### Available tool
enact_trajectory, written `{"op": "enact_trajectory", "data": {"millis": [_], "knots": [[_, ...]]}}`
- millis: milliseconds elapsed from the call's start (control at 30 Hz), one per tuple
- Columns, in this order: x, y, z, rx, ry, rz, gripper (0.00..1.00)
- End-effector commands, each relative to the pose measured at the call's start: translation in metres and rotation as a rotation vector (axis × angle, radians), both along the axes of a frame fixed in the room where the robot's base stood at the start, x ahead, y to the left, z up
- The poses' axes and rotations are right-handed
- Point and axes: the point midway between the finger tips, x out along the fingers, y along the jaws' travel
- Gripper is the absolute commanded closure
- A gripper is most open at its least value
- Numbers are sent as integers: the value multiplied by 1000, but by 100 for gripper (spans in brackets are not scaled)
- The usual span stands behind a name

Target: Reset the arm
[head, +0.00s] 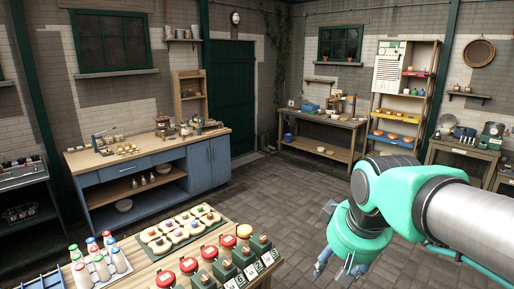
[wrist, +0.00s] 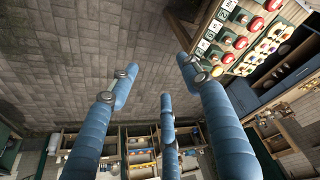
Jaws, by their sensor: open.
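My gripper (head: 338,268) hangs at the end of my green and grey arm, at the lower right of the head view, over the paved floor and right of the near table. In the wrist view my gripper (wrist: 155,85) shows its blue fingers spread apart, with only floor between them. It is open and empty, and it touches nothing that I can see.
A blue cabinet bench (head: 209,165) stands at the back left. A workbench (head: 345,122) and a tall shelf (head: 430,95) stand along the far right. The floor (head: 270,195) between is clear.

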Motion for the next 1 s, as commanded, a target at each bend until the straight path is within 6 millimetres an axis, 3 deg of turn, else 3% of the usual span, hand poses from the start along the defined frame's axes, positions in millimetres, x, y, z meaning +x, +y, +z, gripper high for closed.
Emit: {"op": "enact_trajectory", "data": {"millis": [300, 500, 700, 1000], "knots": [[-78, -24, -26, 43, -61, -139, 52], [-113, -33, -44, 67, -91, -208, 52], [-129, -37, -54, 77, -103, -241, 52], [-130, -37, -55, 79, -104, -245, 52]]}}
